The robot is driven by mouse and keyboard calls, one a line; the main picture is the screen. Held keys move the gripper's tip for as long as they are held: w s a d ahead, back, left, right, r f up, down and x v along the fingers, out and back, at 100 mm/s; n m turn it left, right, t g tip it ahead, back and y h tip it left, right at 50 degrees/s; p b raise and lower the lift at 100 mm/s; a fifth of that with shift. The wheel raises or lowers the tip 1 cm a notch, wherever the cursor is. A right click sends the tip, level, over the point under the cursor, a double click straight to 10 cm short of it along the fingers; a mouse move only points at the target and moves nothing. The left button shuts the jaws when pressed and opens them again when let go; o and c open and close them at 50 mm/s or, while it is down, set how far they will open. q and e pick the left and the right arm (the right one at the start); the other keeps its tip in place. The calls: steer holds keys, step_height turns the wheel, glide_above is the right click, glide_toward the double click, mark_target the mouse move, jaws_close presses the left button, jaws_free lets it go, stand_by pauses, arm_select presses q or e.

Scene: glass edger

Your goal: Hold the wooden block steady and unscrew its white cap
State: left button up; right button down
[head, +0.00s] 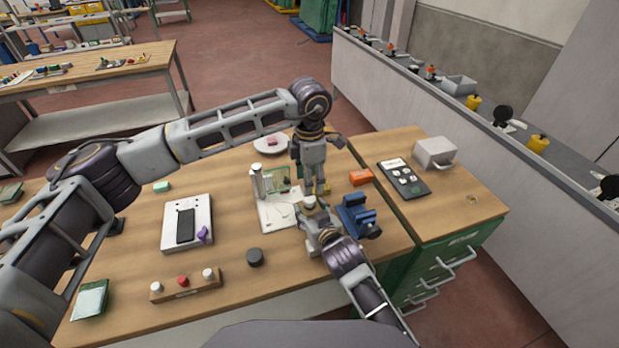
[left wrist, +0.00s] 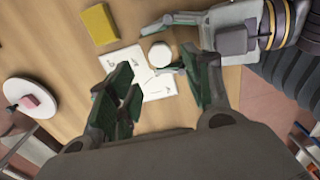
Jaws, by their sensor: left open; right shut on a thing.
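A round white cap (head: 309,201) shows between the fingers of my right gripper (head: 307,213) over the bench. It also shows in the left wrist view (left wrist: 159,54). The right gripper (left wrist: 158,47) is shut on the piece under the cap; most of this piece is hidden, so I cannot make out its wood. My left gripper (head: 318,188) points down just behind and above the cap. In the left wrist view its fingers (left wrist: 156,88) are spread, with nothing between them, and the cap lies beyond their tips.
White sheets (head: 277,215) lie beneath the grippers. A blue vise (head: 355,215) and an orange block (head: 360,177) are to the right, a yellow block (left wrist: 100,24) close by. A wooden strip with knobs (head: 187,286) and a dark puck (head: 255,257) are in front.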

mark_target(310, 198)
arm_select(q)
steer(key=shift+f, duration=4.05)
steer(key=shift+c, duration=0.4)
steer(key=c, duration=1)
steer(key=o, duration=1.1)
steer(key=shift+o, duration=0.2)
steer(key=shift+r, duration=0.15)
steer(key=shift+r, duration=2.15)
